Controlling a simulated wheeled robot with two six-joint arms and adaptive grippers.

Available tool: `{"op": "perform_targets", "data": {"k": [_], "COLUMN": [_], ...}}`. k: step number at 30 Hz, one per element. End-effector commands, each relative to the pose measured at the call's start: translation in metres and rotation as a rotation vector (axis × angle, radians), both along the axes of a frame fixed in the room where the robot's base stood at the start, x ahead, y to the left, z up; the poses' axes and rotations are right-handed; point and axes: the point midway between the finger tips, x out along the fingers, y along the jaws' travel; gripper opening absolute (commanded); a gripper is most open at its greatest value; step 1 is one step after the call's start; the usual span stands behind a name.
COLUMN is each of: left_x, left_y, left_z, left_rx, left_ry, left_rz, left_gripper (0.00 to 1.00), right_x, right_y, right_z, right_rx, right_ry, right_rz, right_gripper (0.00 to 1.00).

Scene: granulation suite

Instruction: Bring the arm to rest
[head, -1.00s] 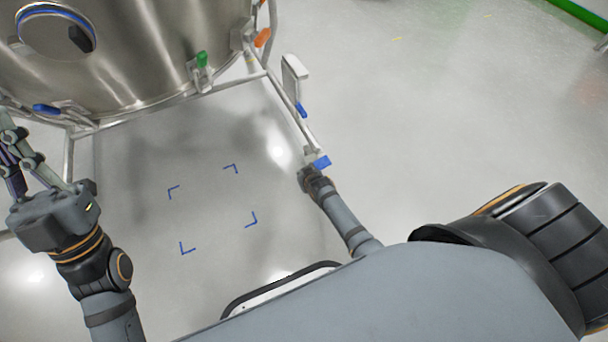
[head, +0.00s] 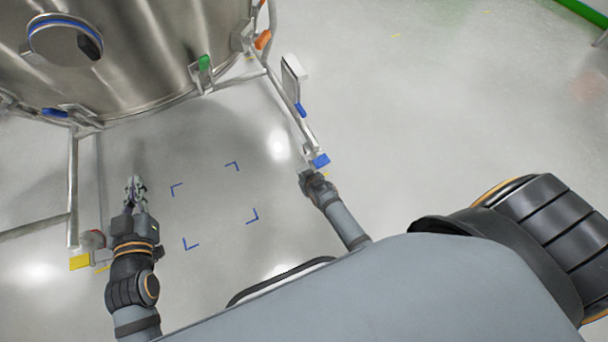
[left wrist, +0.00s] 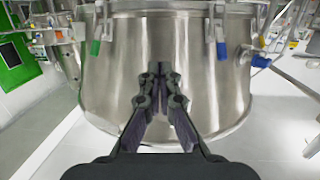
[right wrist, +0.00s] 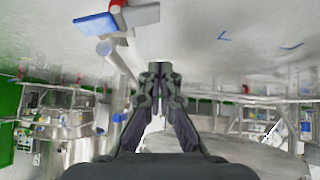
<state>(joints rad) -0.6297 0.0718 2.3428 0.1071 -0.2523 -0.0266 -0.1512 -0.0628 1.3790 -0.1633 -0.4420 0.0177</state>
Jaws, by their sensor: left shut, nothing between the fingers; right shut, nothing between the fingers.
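My left gripper (head: 135,186) is at the left of the head view, above the floor and left of the blue corner marks. Its fingers are together and empty. In the left wrist view the closed fingers (left wrist: 159,76) point at the steel vessel (left wrist: 200,70). My right arm reaches forward at the centre of the head view, and its gripper is largely hidden at the end of that arm, near a blue-tipped frame foot. In the right wrist view the right gripper's fingers (right wrist: 160,70) are together with nothing between them.
The large steel vessel (head: 140,50) on its tubular frame fills the upper left. A frame leg with a blue piece (head: 321,160) stands close to my right arm. A leg with a yellow piece (head: 80,262) stands left of my left gripper. The floor to the right is clear.

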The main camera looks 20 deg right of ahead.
Motion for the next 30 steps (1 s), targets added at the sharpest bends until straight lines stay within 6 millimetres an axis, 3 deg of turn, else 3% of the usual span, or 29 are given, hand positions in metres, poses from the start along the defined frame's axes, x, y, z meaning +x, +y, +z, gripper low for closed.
{"op": "perform_targets", "data": {"k": [6, 16, 19, 22, 27, 30], "left_x": [-0.005, -0.005, -0.005, -0.005, -0.005, -0.005], "left_y": [-0.001, -0.001, -0.001, -0.001, 0.0, 0.0], "left_z": [-0.018, -0.018, -0.018, -0.018, -0.018, -0.018], "left_rx": [-0.002, -0.002, -0.002, -0.002, -0.002, -0.002], "left_ry": [0.07, 0.072, 0.071, 0.071, 0.071, 0.071], "left_rz": [-0.002, -0.002, -0.002, -0.002, -0.002, -0.002], "left_gripper": [0.0, 0.0, 0.0, 0.0, 0.0, 0.0], "right_x": [-0.003, -0.002, -0.003, -0.004, -0.013, -0.02], "right_y": [0.001, 0.001, -0.002, -0.011, -0.021, -0.021], "right_z": [0.002, 0.002, 0.011, 0.048, 0.134, 0.176], "right_rx": [0.0, 0.0, 0.002, 0.015, 0.047, 0.065], "right_ry": [0.001, 0.0, -0.022, -0.109, -0.291, -0.372], "right_rz": [0.0, 0.0, -0.002, -0.011, -0.009, -0.001], "right_gripper": [0.0, 0.0, 0.0, 0.0, 0.0, 0.0]}}
